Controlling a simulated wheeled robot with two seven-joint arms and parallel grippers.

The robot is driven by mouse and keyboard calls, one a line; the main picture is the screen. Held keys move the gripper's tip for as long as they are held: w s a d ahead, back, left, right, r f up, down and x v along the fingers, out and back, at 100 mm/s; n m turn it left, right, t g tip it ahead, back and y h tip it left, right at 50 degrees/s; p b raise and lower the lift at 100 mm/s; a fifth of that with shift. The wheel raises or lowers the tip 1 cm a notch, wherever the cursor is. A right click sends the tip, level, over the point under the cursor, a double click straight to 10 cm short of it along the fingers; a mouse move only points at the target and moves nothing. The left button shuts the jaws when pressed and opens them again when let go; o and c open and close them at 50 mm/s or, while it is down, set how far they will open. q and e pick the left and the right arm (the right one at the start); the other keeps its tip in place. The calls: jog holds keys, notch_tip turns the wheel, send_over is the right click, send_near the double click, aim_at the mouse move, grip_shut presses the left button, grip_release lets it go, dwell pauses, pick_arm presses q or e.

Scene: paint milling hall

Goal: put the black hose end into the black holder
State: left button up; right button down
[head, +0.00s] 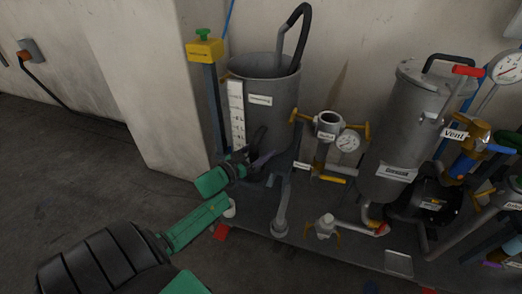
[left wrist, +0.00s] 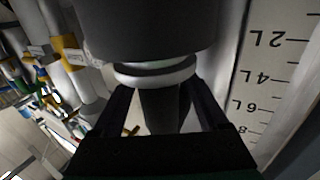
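My left gripper (head: 264,160) is in front of the lower part of the grey tank in the head view. In the left wrist view its two dark fingers (left wrist: 160,92) stand apart on either side of a black tapered piece (left wrist: 163,112). A pale ring and a wide black cylinder (left wrist: 150,35) lie beyond that piece. A light gap shows beside the left finger, so I cannot tell whether the fingers grip it. I cannot tell whether these are the black hose end and the black holder. A black hose (head: 300,20) arches over the tank's rim. My right gripper is out of view.
The grey tank (head: 275,100) carries a white level scale (head: 237,112). The floor at the left is clear.

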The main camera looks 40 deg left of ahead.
pick_arm(q)
jog(key=shift+f, duration=0.15)
jog(key=s+a+p, duration=0.2)
jog(key=s+p, duration=0.2)
jog(key=s, duration=1)
jog(key=shift+s, duration=0.25)
